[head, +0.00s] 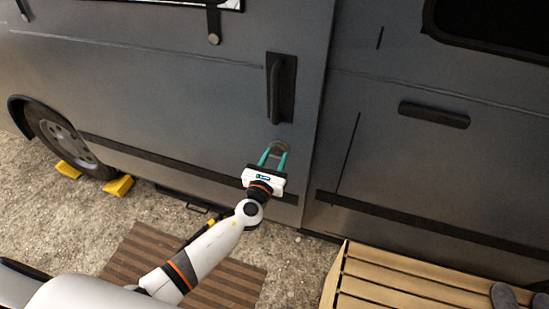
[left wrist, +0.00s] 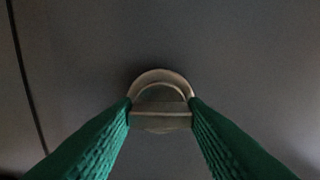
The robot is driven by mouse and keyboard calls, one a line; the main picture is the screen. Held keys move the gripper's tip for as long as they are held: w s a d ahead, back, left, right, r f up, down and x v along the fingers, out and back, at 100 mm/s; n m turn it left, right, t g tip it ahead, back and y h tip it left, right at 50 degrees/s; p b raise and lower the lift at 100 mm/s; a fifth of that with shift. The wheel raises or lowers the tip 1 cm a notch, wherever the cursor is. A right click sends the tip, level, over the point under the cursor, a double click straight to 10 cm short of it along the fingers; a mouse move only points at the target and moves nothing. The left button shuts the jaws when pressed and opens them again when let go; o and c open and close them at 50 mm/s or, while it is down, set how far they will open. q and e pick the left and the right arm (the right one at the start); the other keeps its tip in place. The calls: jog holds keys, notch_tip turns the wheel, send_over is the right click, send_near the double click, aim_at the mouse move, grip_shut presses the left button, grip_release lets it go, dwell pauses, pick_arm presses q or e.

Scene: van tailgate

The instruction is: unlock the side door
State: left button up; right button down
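The side door (head: 190,110) is a grey van panel with a dark upright handle (head: 280,88), and it looks shut. Just below the handle is a round metal lock (head: 279,146), partly hidden by my gripper. In the left wrist view the lock (left wrist: 160,122) is a pale ring with a flat bar lying level across it. My left gripper (head: 274,155) is at the lock, its green fingers (left wrist: 160,108) on either side. The fingertips meet the bar's ends in the picture; whether they press on it I cannot tell. My right gripper is out of view.
A slatted wooden bench or step (head: 400,280) stands at the lower right with dark items on it. A striped brown mat (head: 225,287) lies on the gravel. Yellow chocks (head: 117,186) sit by the wheel (head: 62,143). Another dark handle (head: 434,114) is on the panel at right.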

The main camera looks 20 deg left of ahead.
pick_arm(q)
jog(key=c, duration=0.4)
jog(key=shift+c, duration=0.2)
jog(key=n+b, duration=0.5)
jog(key=n, duration=0.7)
jog(key=shift+f+n+b, duration=0.1)
jog(key=shift+n+b, duration=0.2)
jog(key=shift+b, duration=0.05)
jog(key=shift+n+b, duration=0.35)
jog(key=shift+n, duration=1.65)
